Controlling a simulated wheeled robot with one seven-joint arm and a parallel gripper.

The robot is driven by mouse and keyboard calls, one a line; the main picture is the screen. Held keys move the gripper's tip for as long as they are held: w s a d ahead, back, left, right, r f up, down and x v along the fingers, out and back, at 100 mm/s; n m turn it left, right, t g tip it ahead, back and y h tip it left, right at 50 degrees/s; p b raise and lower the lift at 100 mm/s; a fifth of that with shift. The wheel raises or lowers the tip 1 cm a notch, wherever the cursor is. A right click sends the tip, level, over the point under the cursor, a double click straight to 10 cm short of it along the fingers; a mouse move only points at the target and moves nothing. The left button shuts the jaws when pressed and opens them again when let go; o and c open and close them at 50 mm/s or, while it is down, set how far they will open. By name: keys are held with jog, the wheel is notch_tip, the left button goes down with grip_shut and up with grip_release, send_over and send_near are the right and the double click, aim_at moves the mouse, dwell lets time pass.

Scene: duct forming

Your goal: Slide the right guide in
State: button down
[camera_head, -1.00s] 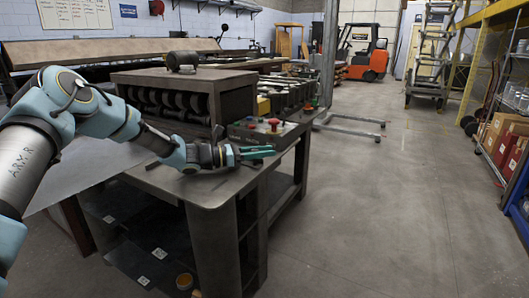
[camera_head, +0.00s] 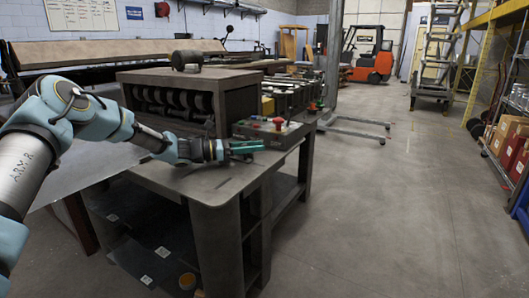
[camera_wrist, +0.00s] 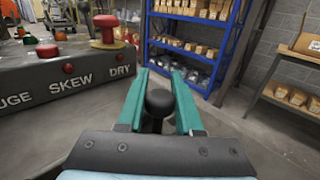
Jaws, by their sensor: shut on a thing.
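My gripper (camera_head: 262,147) is over the bench's right end, just in front of the control box. In the wrist view its two teal fingers (camera_wrist: 160,100) stand on either side of a dark round knob (camera_wrist: 159,101), shut on it. I cannot tell from the views whether this knob belongs to the right guide; the body below it is hidden by the gripper. The dark forming machine with its rollers (camera_head: 185,97) stands on the bench behind my arm.
The control box (camera_head: 268,132) has red knobs and lettering; in the wrist view it (camera_wrist: 60,82) is close at the left. The bench top (camera_head: 205,190) is bare in front. Open floor (camera_head: 380,210) lies to the right, with shelves (camera_head: 505,130) beyond.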

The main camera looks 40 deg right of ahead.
jog(key=shift+w+a, duration=0.1)
jog(key=shift+w, duration=0.3)
jog(key=c, duration=0.8)
grip_release()
jog(key=shift+o, duration=1)
jog(key=shift+s, duration=0.1)
jog(key=shift+a, duration=0.1)
jog(key=b+v, duration=0.2)
jog(key=v, duration=0.8)
jog(key=shift+a, duration=0.3)
